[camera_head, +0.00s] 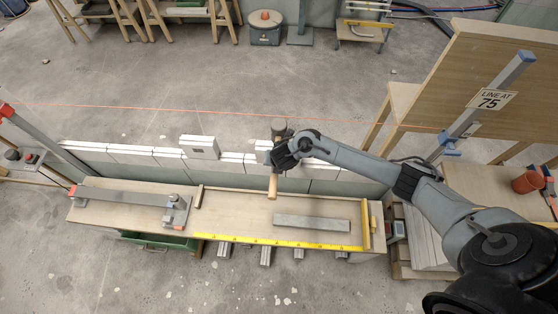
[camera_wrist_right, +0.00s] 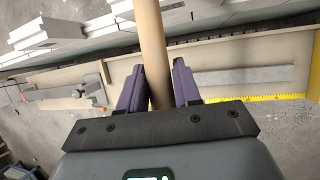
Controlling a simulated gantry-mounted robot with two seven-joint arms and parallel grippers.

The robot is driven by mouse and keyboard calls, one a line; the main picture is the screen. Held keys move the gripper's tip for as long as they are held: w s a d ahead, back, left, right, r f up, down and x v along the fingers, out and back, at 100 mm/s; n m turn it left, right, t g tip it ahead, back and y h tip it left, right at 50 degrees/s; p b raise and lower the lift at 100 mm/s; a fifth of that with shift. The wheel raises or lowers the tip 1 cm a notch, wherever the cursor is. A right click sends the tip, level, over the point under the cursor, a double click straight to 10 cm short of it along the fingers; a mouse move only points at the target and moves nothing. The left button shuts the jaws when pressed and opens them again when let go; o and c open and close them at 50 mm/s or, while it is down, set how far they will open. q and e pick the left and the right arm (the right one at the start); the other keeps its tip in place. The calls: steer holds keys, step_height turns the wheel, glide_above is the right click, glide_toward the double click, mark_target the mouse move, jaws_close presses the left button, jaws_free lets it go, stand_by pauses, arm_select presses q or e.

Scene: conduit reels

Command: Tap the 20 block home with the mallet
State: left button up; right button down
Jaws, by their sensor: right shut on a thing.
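My right gripper (camera_head: 283,160) is shut on the wooden mallet handle (camera_head: 273,187), over the row of white blocks. The dark mallet head (camera_head: 278,128) is at the handle's far end, just beyond the gripper. In the right wrist view the handle (camera_wrist_right: 152,50) runs between the purple fingers (camera_wrist_right: 158,88), and the head is out of frame. One white block (camera_head: 199,147) stands higher than the row, left of the gripper. Another block (camera_head: 263,146) sits beside the gripper, partly hidden by it. I cannot read a 20 on any block. My left gripper is not in view.
A bench (camera_head: 240,205) in front of the row holds a grey bar (camera_head: 312,222), a yellow rule (camera_head: 270,240) and a long level-like tool (camera_head: 125,196). An orange line (camera_head: 200,107) is stretched behind the row. A wooden board (camera_head: 480,75) stands at right.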

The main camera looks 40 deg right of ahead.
stand_by(0.4)
step_height(320, 180, down, 5)
steer(key=b, duration=0.5)
step_height(320, 180, up, 4)
steer(key=p, duration=0.5)
steer(key=shift+r, duration=0.45)
